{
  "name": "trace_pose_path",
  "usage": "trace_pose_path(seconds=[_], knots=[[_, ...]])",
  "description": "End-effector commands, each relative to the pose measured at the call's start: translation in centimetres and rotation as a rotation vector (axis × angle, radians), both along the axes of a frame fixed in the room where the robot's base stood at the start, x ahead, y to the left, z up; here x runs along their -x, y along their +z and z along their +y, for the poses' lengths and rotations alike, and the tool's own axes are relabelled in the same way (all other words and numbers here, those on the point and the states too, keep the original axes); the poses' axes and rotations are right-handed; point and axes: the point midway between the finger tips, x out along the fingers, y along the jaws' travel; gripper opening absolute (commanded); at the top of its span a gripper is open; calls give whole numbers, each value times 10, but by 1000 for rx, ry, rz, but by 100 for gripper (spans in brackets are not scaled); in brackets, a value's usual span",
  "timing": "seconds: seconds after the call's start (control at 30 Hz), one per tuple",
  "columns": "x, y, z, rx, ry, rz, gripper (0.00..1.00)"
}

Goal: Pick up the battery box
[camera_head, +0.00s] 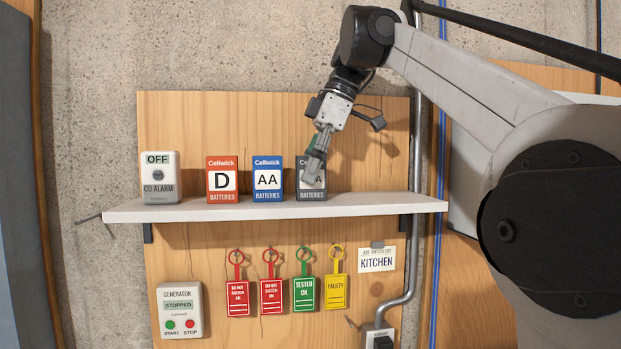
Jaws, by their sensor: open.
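Three battery boxes stand upright in a row on the white shelf (375,204). The left one is a red D box (222,180), the middle one is a blue AA box (267,180). The right one is a dark grey box (312,193), its label partly hidden by my gripper, with only an "A" showing. My gripper (314,168) is open and points down at the grey box, its fingers overlapping the box's upper front in the picture. I cannot tell whether the fingers touch the box or are around it.
A CO alarm (159,178) reading OFF stands at the shelf's left end. Below hang red tags (237,297), a green tag (304,293) and a yellow tag (336,291). A generator panel (180,310) and a kitchen sign (377,260) are on the board. The shelf's right end is clear.

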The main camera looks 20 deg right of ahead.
Motion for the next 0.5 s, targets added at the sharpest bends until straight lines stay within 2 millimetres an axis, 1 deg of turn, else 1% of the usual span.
trace_pose_path(seconds=[0.1,0.2,0.47,0.5], knots=[[-1,-11,5,0,1,1,56],[-1,-17,7,0,0,0,56],[-2,-20,8,0,-1,0,56],[-2,-20,8,0,-1,0,54]])
